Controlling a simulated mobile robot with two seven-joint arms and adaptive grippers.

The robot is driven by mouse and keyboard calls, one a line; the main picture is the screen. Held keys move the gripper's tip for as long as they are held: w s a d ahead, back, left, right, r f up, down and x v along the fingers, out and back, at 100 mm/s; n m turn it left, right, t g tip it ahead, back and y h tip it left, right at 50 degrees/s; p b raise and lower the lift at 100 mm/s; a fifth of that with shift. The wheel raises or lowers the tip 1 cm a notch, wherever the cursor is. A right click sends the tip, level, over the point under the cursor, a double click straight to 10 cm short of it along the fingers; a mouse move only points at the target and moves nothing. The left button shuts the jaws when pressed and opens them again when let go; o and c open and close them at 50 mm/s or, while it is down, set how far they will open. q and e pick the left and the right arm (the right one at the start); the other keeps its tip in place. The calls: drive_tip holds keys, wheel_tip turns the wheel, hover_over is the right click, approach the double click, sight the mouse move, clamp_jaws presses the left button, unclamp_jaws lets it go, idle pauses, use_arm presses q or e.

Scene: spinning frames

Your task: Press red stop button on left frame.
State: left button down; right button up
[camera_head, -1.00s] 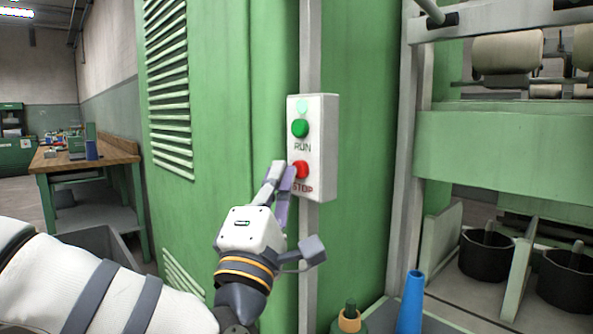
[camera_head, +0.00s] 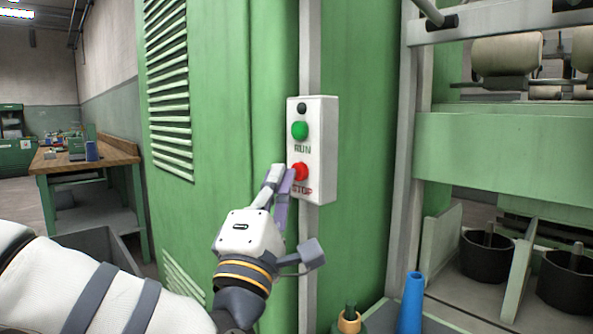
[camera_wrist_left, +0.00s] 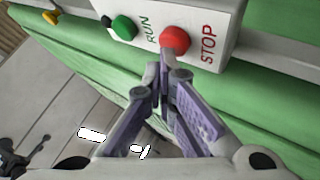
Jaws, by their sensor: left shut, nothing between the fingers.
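The red stop button (camera_head: 300,171) sits low on a white control box (camera_head: 324,150) fixed to a grey post on the green frame. It also shows in the left wrist view (camera_wrist_left: 174,40), beside the printed word STOP. A green run button (camera_head: 299,130) and a dark, unlit lamp (camera_head: 301,108) are above it. My left gripper (camera_head: 282,172) is shut and empty, its fingertips right at the stop button's lower left. In the left wrist view the fingertips (camera_wrist_left: 164,68) are just below the button; whether they touch it I cannot tell. My right gripper is not in view.
Machine rollers (camera_head: 507,53) and black cans (camera_head: 486,256) are at the right. A wooden workbench (camera_head: 88,153) is at the far left.

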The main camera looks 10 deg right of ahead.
use_arm(q)
drive_tip(key=shift+s+a, duration=0.3)
drive_tip(key=shift+a, duration=0.1)
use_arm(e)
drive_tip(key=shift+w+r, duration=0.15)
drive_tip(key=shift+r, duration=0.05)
use_arm(q)
drive_tip(key=s+a+p, duration=0.1)
drive_tip(key=a, duration=0.1)
drive_tip(key=s+a, duration=0.2)
drive_tip(key=shift+p, duration=0.35)
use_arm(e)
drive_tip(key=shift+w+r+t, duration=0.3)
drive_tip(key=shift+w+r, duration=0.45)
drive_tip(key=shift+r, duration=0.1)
